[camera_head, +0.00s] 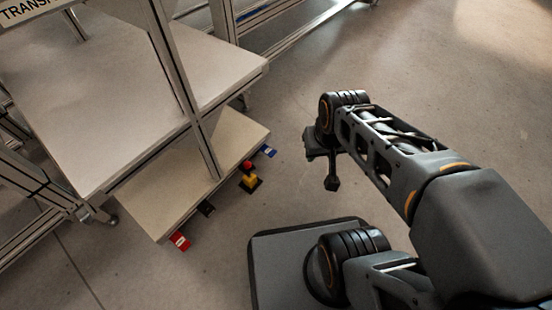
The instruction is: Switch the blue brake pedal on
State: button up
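The blue brake pedal (268,151) is a small blue tab low at the right end of the cart's lower edge. It is too small to tell its position. My gripper (331,182) hangs from the end of my arm, above the floor to the right of the blue pedal and apart from it. It is dark and seen from above, so its fingers cannot be told apart and nothing is clearly held in it.
A red pedal (180,241) sits at the near corner of the cart's lower shelf (190,185). A yellow block with a red button (249,177) stands between the pedals. The cart's upper shelf (150,75) overhangs. The floor (420,90) at right is clear.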

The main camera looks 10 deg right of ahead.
aim_at(268, 151)
jog(key=z, duration=0.9)
jog(key=i, duration=0.95)
jog(key=u, duration=1.75)
